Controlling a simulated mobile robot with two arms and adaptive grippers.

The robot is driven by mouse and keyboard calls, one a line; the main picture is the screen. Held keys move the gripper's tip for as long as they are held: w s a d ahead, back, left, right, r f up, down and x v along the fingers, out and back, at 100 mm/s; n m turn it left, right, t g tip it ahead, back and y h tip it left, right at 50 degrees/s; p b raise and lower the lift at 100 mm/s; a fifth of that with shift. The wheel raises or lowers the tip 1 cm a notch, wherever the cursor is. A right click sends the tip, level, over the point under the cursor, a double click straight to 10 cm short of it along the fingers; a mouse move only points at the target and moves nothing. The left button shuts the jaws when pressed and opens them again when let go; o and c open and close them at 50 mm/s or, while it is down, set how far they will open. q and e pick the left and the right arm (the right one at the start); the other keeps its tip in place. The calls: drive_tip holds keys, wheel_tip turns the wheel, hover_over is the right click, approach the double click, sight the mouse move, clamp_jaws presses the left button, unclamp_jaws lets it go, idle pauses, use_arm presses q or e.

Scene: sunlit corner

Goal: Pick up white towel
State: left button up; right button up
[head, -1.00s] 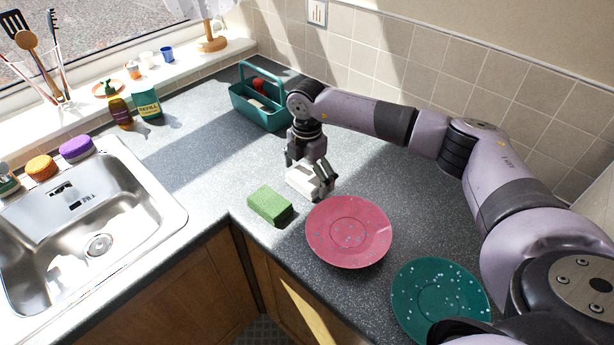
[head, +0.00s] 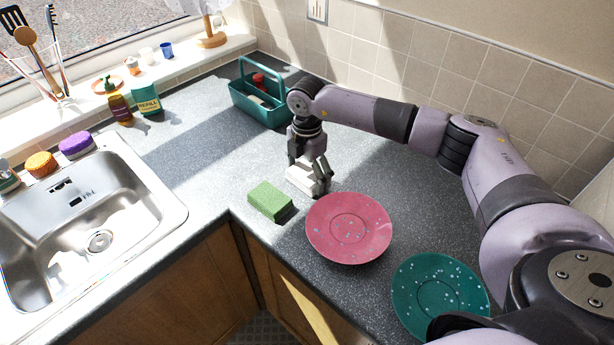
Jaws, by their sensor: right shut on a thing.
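The white towel (head: 300,179) is a small folded bundle on the grey counter, between the green sponge and the tiled wall. My right gripper (head: 311,176) points down over it, with its fingers closed on the towel. The fingers and wrist cover part of the towel. I cannot tell whether the towel touches the counter. My left gripper does not show in the head view.
A green sponge (head: 270,201) lies left of the towel, and a pink plate (head: 349,229) is close on its right. A teal plate (head: 440,296) is at lower right. A teal caddy (head: 262,108) stands behind. The sink (head: 98,222) is at left.

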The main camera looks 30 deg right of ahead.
sight(307, 173)
drive_tip(key=shift+r, duration=0.1)
drive_tip(key=shift+r, duration=0.65)
wheel_tip(307, 173, up, 18)
drive_tip(key=b, duration=0.4)
drive_tip(key=shift+r, duration=0.25)
